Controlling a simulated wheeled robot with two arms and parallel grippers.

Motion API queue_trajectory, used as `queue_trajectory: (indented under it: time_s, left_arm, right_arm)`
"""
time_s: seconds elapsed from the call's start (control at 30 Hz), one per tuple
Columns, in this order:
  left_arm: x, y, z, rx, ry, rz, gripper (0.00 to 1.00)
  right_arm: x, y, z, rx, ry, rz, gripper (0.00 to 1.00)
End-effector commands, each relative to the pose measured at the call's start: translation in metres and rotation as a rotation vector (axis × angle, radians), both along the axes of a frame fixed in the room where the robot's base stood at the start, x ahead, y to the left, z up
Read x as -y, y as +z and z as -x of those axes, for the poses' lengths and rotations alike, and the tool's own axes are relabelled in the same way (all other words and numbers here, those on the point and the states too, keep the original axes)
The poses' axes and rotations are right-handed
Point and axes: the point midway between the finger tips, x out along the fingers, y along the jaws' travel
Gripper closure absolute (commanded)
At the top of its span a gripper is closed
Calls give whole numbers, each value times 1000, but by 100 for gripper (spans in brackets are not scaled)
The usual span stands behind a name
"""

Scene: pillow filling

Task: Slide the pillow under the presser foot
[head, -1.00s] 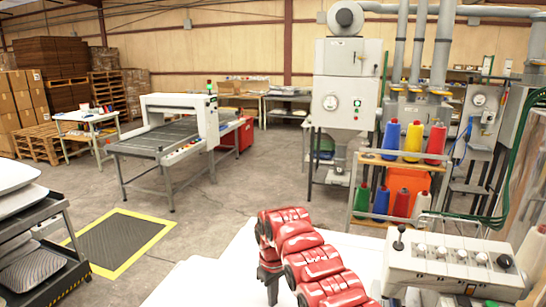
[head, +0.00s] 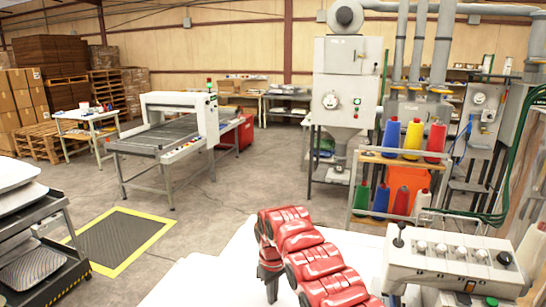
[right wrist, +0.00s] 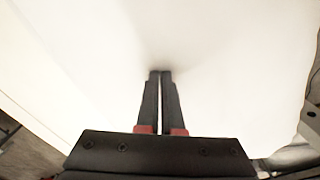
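A broad white surface (head: 225,270) lies at the bottom middle of the head view; I cannot tell pillow from tabletop there. It fills most of the right wrist view (right wrist: 90,50). The sewing machine (head: 455,262), a pale head with knobs, stands at the lower right; its presser foot is hidden. My right gripper (head: 270,295), on a red arm, points down over the white surface. In the right wrist view its fingers (right wrist: 161,73) are together, with nothing visible between them. Their tips are at or close to the white surface, by a faint shadow. My left gripper is not in view.
A dark cart (head: 45,250) with pillows stands at the lower left. A rack with coloured thread cones (head: 412,140) stands behind the machine. A yellow-edged mat (head: 120,238) lies on the open floor. A conveyor machine (head: 165,140) stands farther back.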

Motion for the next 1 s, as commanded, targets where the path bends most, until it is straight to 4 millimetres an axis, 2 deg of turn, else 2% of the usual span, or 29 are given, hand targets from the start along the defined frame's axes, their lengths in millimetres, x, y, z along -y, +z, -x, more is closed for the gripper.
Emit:
queue_trajectory:
  time_s: [0.3, 0.57, 1.0]
  left_arm:
    - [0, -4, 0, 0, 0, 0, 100]
    - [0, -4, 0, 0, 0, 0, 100]
    - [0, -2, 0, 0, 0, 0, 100]
  right_arm:
    - [-2, -3, 11, -8, 1, 3, 100]
    - [-3, -3, 12, -10, 1, 2, 100]
    - [16, -3, 15, -13, -1, 4, 100]
